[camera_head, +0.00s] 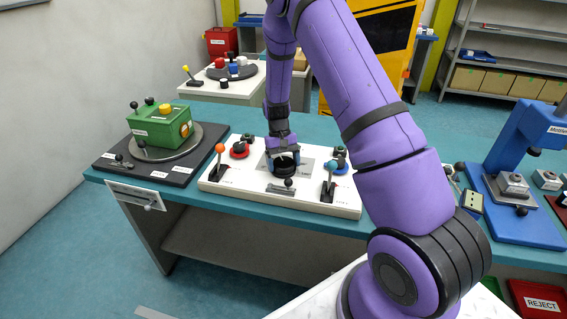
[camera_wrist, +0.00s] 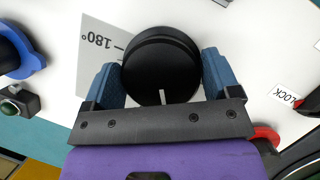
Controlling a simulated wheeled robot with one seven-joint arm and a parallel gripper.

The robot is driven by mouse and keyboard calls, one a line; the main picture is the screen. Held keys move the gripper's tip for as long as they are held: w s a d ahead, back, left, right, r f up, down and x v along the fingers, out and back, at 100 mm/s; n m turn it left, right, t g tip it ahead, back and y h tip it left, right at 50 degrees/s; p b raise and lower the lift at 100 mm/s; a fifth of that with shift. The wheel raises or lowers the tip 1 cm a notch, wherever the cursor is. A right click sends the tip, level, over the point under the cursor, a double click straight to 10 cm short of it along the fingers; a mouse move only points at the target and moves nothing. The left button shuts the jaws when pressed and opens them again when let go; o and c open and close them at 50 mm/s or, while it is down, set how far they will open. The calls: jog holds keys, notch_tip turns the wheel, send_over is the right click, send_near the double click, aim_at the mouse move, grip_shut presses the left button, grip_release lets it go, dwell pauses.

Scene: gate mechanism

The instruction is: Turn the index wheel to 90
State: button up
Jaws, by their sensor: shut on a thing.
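The index wheel (camera_wrist: 160,50) is a round black knob on the white panel (camera_head: 232,183). A white line (camera_wrist: 162,97) on its top points toward the palm of my gripper in the wrist view. A grey plate (camera_wrist: 97,48) beside the wheel carries an upside-down 180° label and tick marks; other markings are hidden. My gripper (camera_wrist: 158,72) has its blue fingers on opposite sides of the wheel and is shut on it. In the head view my gripper (camera_head: 284,158) points down over the wheel (camera_head: 286,171), partly covering it.
A lever with an orange knob (camera_head: 219,148) stands left of the wheel; one with a blue knob (camera_head: 332,165) stands right. A red ring knob (camera_head: 239,151) sits close by. A green box (camera_head: 160,129) is farther left and a blue press (camera_head: 520,145) right.

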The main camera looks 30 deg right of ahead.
jog(key=m+y, duration=0.1)
jog(key=m, duration=0.2)
jog(key=m+t+y, duration=0.1)
jog(key=m, duration=0.2)
jog(key=shift+m, duration=0.3)
dwell(0.4)
jog(key=o, duration=0.8)
jog(key=shift+v, duration=5.35)
jog(key=shift+s+d, duration=0.1)
